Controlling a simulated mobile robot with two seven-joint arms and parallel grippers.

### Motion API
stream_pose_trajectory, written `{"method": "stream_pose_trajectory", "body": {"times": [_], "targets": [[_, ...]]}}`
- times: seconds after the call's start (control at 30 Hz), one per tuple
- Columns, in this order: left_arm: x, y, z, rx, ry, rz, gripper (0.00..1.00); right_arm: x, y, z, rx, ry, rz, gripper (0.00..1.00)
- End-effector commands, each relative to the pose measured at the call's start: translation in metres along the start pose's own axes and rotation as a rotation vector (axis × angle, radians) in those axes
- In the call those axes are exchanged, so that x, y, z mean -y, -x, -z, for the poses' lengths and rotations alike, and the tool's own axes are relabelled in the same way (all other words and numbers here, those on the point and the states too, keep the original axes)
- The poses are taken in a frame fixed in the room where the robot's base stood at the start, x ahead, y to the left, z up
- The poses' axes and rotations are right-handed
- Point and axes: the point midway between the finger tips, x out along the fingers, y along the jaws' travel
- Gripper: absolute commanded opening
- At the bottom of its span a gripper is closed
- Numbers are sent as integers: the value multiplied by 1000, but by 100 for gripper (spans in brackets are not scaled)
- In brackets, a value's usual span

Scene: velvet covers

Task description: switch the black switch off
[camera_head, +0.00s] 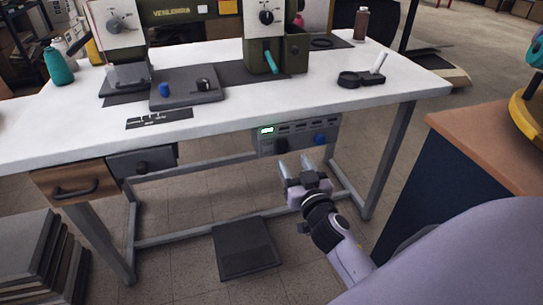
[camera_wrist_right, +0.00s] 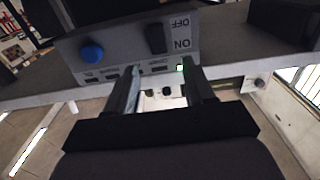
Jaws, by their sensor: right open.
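The black switch (camera_wrist_right: 155,38) sits on the face of a grey control box (camera_wrist_right: 118,48), beside printed OFF and ON labels that appear upside down in the right wrist view. The box (camera_head: 298,131) hangs under the front edge of the white table in the head view, where the switch (camera_head: 281,145) is small and dark. My right gripper (camera_head: 294,163) is open and empty, just below and in front of the box. In the wrist view its two fingers (camera_wrist_right: 164,88) point toward the box, apart from the switch. My left gripper is not in view.
A blue knob (camera_head: 320,138) and a lit green display (camera_head: 267,130) are on the same box. The white table (camera_head: 225,118) lies above it with machines on top. A black pedal (camera_head: 245,249) is on the floor. A brown-topped cabinet (camera_head: 470,150) stands at right.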

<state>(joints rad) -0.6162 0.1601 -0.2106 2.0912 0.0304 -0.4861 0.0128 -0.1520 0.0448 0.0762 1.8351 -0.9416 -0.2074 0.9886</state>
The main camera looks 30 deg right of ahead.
Motion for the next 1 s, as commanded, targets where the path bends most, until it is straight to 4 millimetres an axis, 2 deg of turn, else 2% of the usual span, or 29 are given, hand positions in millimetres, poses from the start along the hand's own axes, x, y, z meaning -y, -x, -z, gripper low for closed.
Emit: {"method": "stream_pose_trajectory", "body": {"times": [0.5,0.93,1.0], "targets": [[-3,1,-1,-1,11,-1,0,0,-60,1,0,3,0,53],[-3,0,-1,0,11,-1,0,0,-68,0,2,1,0,53],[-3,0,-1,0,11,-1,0,0,-68,0,2,1,0,30]]}}
